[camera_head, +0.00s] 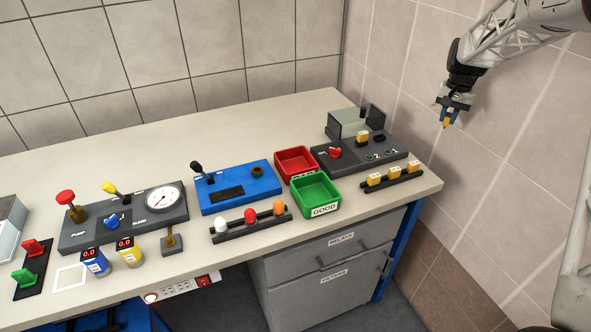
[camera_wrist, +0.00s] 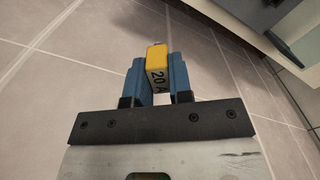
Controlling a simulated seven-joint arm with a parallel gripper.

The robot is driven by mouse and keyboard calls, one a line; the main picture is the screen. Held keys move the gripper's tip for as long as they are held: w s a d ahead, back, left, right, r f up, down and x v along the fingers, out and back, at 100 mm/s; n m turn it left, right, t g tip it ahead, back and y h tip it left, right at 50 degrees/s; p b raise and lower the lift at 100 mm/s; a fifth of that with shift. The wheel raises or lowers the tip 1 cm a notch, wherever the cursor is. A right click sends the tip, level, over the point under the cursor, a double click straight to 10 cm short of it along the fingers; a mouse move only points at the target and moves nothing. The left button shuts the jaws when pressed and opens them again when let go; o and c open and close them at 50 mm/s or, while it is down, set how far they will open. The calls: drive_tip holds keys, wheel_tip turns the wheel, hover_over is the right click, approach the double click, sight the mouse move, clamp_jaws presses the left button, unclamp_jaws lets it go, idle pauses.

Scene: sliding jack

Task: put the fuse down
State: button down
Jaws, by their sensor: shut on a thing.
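The fuse (camera_wrist: 156,65) is a yellow block marked "20 A", held between the two blue fingers in the wrist view. In the head view it is a small yellow shape (camera_head: 446,122) at the tip of my gripper. My gripper (camera_head: 448,112) is shut on the fuse, up in the air at the right, beyond the right end of the bench. It also shows in the wrist view (camera_wrist: 156,78), with tiled floor below. Several yellow fuses (camera_head: 374,180) sit in a black rack (camera_head: 400,184) at the bench's front right. Another yellow block (camera_head: 362,137) sits on the dark tester box (camera_head: 330,158).
A green tray (camera_head: 318,207) marked "GOOD" and a red tray (camera_head: 290,178) stand left of the tester. A blue box (camera_head: 265,184) with a lever and a rack of coloured pieces (camera_head: 250,228) lie further left. The bench's back middle (camera_head: 220,135) is clear.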

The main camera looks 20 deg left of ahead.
drive_tip(key=s+a+f+m, duration=0.1)
drive_tip(key=s+a, duration=0.5)
drive_tip(key=a, duration=0.7)
drive_tip(key=s+a+f+m, duration=0.1)
drive_tip(key=s+a+m, duration=0.3)
drive_tip(key=a, duration=1)
drive_tip(key=s+a+f+m, duration=0.2)
drive_tip(key=s+a, duration=0.8)
drive_tip(key=a, duration=0.4)
drive_tip(key=shift+s, duration=0.1)
drive_tip(key=shift+f, duration=3.1)
drive_tip(key=shift+f, duration=1.85)
drive_tip(key=shift+f, duration=0.1)
drive_tip(key=c, duration=1)
unclamp_jaws()
